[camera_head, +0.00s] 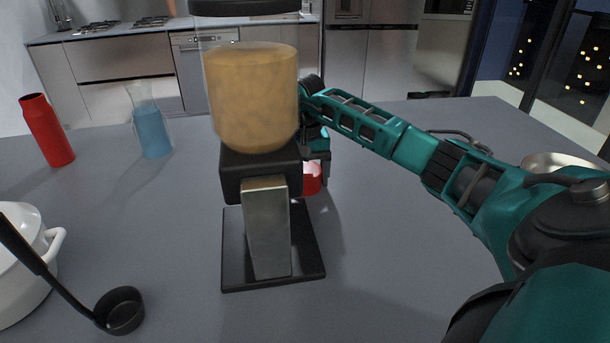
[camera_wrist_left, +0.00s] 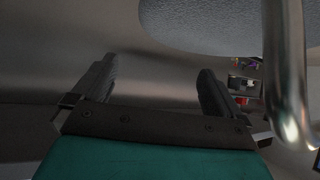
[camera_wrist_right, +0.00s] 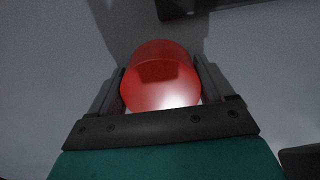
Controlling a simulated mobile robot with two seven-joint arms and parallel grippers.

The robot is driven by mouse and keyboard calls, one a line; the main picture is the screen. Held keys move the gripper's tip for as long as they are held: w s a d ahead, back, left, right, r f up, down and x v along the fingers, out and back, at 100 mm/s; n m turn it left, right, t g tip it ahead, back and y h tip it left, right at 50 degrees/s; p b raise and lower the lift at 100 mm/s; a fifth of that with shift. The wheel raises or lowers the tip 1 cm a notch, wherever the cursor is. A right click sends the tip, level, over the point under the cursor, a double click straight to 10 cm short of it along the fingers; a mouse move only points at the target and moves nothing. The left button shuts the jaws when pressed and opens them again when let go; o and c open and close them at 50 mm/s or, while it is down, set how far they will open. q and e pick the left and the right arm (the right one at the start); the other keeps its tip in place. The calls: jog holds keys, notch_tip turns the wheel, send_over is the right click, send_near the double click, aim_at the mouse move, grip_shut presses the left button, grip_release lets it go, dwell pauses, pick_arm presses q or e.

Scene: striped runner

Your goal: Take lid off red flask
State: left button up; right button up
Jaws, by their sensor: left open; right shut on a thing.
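The red flask (camera_head: 46,130) stands upright at the left of the table in the head view; its narrower top looks dark and open. My right gripper (camera_head: 318,157) is beside the drink dispenser, partly hidden by it. It is shut on a round red piece (camera_head: 312,178) that looks like the flask's lid. In the right wrist view the red piece (camera_wrist_right: 160,75) sits between both fingers, close to the table; I cannot tell if it touches. My left gripper (camera_wrist_left: 157,80) is open and empty in the left wrist view, outside the head view.
The dispenser (camera_head: 268,225) with an amber tank stands mid-table, in front of my right gripper. A jug of blue liquid (camera_head: 151,130) is near the flask. A white pot (camera_head: 22,260) and black ladle (camera_head: 120,310) are front left. A metal bowl (camera_head: 555,161) is at right.

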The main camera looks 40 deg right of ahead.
jog(key=o, duration=1)
jog(key=shift+o, duration=0.2)
notch_tip(320, 180, up, 12)
